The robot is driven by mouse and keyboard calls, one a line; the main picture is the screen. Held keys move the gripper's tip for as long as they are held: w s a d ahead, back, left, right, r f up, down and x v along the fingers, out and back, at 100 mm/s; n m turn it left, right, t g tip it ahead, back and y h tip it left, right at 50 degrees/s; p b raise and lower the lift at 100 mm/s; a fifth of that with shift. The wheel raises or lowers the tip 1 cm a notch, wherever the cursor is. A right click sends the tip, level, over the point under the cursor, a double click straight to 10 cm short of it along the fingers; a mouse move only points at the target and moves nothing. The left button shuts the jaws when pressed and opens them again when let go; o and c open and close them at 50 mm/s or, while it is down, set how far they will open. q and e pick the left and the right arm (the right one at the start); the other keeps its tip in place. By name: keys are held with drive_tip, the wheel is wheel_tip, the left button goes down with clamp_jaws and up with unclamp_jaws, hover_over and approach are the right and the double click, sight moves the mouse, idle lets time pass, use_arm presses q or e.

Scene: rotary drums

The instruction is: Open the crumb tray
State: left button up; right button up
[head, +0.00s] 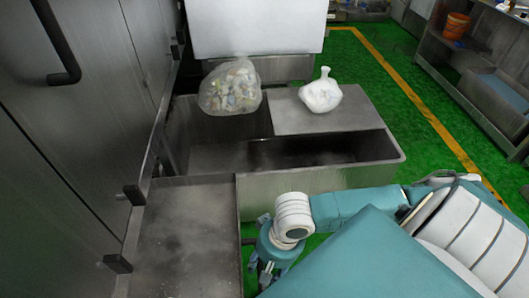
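A shallow metal tray (185,245) with raised rims lies at the lower left, against the grey metal cabinet wall. Behind it stands a deeper open metal bin (322,178), partly covered by a flat plate (310,118). I cannot tell for sure which of these is the crumb tray. My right gripper (262,275) points downward just right of the shallow tray's edge, in front of the bin. Its small fingers look apart and empty. I see no contact with the tray. My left gripper is out of view.
Handles (118,263) stick out from the cabinet. A shelf (480,75) with an orange bucket (456,25) stands right. Green floor (395,110) between is clear.

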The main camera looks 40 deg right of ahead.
drive_tip(key=shift+w+a+f, duration=0.1)
drive_tip(key=shift+f, duration=0.5)
drive_tip(key=shift+w+a+f, duration=0.1)
drive_tip(key=shift+f, duration=0.45)
